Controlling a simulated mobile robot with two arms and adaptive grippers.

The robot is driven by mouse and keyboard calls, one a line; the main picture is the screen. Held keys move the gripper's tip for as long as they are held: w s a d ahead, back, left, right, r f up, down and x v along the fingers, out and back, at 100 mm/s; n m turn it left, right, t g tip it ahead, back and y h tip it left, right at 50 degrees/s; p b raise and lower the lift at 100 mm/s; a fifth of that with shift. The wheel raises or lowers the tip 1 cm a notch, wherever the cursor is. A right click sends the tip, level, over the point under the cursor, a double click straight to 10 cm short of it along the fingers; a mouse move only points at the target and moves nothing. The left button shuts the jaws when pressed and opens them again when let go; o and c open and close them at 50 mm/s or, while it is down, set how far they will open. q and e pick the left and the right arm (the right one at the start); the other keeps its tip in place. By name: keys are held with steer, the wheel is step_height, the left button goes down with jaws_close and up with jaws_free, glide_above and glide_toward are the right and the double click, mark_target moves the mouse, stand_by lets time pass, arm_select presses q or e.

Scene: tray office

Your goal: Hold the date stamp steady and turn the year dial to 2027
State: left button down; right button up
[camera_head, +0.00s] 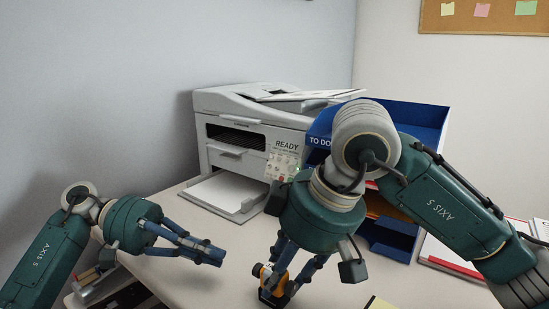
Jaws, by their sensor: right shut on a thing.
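The date stamp (266,279), a small black and orange object, stands on the desk near its front edge in the head view. My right gripper (274,277) comes down from above and is shut on the stamp, with its blue fingers on either side. The year dial and its digits are too small and too covered to read. My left gripper (208,253) is to the left of the stamp, above the desk and apart from it. Its fingers point right and their tips overlap in this view, so its opening is unclear. It holds nothing that I can see.
A grey printer (238,113) stands at the back with its paper tray (222,192) out. A blue tray stack (424,120) is behind my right arm. Papers with a red edge (452,264) lie at right. The desk between the grippers is clear.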

mark_target(258, 277)
arm_select(q)
steer(key=shift+w+a+r, duration=0.3)
steer(key=shift+w, duration=0.1)
steer(key=shift+s+d, duration=1.1)
steer(key=shift+d, duration=0.3)
steer(key=shift+s+d, duration=1.05)
steer(key=shift+d, duration=0.35)
steer(key=shift+w+d+f, duration=0.2)
steer(key=shift+w+f, duration=0.1)
steer(key=shift+s+f, duration=0.2)
steer(key=shift+f, duration=0.05)
